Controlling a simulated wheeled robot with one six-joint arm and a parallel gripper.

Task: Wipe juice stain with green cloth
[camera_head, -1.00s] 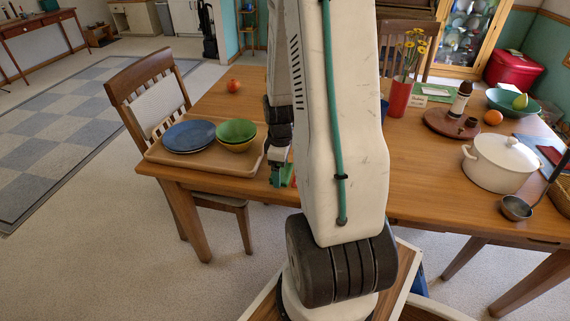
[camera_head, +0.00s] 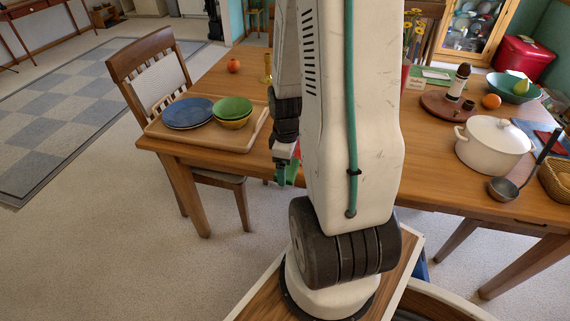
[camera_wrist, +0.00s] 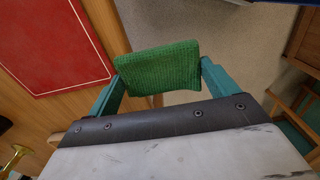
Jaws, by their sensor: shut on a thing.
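The green cloth (camera_wrist: 157,68) is a folded, knitted-looking pad in the wrist view. My gripper (camera_wrist: 160,77) is shut on it, with a teal finger at each side. The cloth is over the table's edge, with part of the grey floor behind it; I cannot tell its height or any contact with the table. In the head view my gripper (camera_head: 287,168) is at the table's front edge, right of the wooden tray, and partly hidden by my arm. No juice stain can be made out in either view; my arm hides part of the table (camera_head: 425,175).
A red, gold-lined flat panel (camera_wrist: 50,45) lies on the table near the cloth. The wooden tray (camera_head: 207,142) holds blue plates (camera_head: 187,112) and green bowls (camera_head: 233,107). A brass object (camera_head: 266,68) stands behind. A white pot (camera_head: 493,145) and ladle (camera_head: 502,189) are right.

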